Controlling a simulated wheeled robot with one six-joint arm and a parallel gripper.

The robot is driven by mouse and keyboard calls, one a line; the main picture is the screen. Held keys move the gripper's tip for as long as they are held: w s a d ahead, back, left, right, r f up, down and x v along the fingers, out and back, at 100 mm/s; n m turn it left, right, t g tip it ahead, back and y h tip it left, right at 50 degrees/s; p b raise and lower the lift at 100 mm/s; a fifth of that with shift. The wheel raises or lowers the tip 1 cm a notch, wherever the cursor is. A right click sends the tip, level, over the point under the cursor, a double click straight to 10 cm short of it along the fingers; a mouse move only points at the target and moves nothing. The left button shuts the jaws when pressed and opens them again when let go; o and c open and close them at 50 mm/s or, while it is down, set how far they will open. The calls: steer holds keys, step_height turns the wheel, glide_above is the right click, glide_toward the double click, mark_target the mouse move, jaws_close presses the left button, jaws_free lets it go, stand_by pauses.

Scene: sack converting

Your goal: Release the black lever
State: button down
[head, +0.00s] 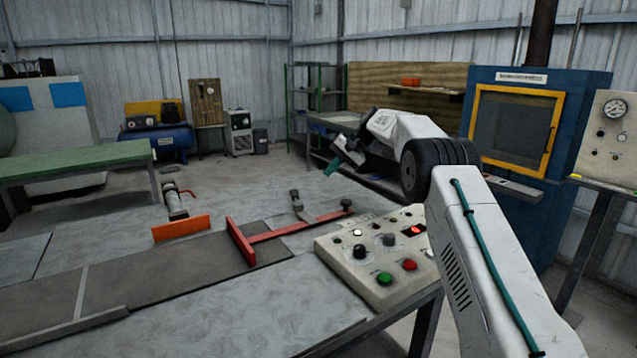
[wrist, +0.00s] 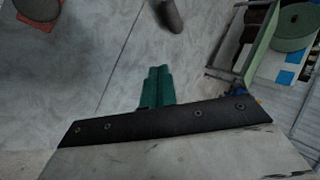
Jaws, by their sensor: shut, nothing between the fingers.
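A long red bar lever (head: 300,228) with a black knob (head: 346,203) at its right end lies across the grey table. A grey-headed post (head: 296,197) stands beside it. No wholly black lever is plain to me. My gripper (head: 340,160) is above and behind the black knob in the head view, apart from it. In the wrist view, its teal fingers (wrist: 156,84) are together and empty over bare grey surface. A dark grey rounded rod end (wrist: 171,14) shows ahead of the fingertips there; I cannot tell which part it is.
A control panel (head: 335,252) with buttons and knobs sits at the table's right edge. A blue cabinet (head: 590,85) stands behind my arm. The table's far left surface is clear.

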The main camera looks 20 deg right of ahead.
steer(key=v, duration=0.3)
steer(key=shift+w, duration=0.3)
steer(key=s+a+r+n+h, duration=0.1)
steer(key=s+a+r, duration=0.1)
steer(key=s+r, duration=0.5)
steer(key=s+a+r+g+h, duration=0.1)
steer(key=s+a+r, duration=0.2)
steer(key=s, duration=0.9)
steer(key=s+a+r+n+h, duration=0.1)
steer(key=s+a+r+h, duration=0.1)
steer(key=s+r, duration=0.5)
steer(key=s+f+n+h, duration=0.1)
steer(key=s+f, duration=0.2)
steer(key=s, duration=0.9)
steer(key=s+f+h, duration=0.1)
steer(key=s+f, duration=0.2)
steer(key=s, duration=0.9)
steer(key=s+f+n+h, duration=0.1)
steer(key=s+f, duration=0.9)
steer(key=s, duration=0.6)
steer(key=shift+d+f+n+g+h, duration=0.2)
steer(key=shift+d+n+g+h, duration=0.1)
steer(key=shift+d+g, duration=0.1)
